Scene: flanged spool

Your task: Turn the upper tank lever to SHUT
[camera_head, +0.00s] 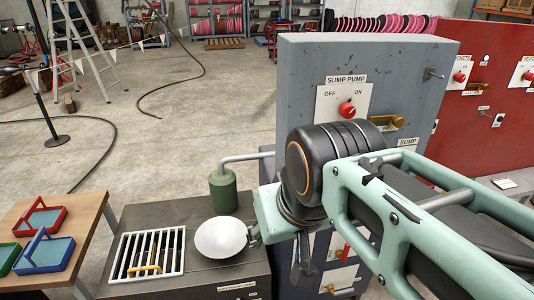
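The upper red lever (344,252) is partly behind my arm and looks tilted. My arm crosses from the lower right. A dark part at its end, probably my gripper (305,266), hangs just left of the levers; its fingers cannot be made out.
The grey cabinet (300,80) carries a SUMP PUMP red knob (347,111) and a brass handle (386,122). Left of it, a dark bench holds a white bowl (221,238), a green canister (223,193) and a grate (147,256). Floor beyond is mostly open.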

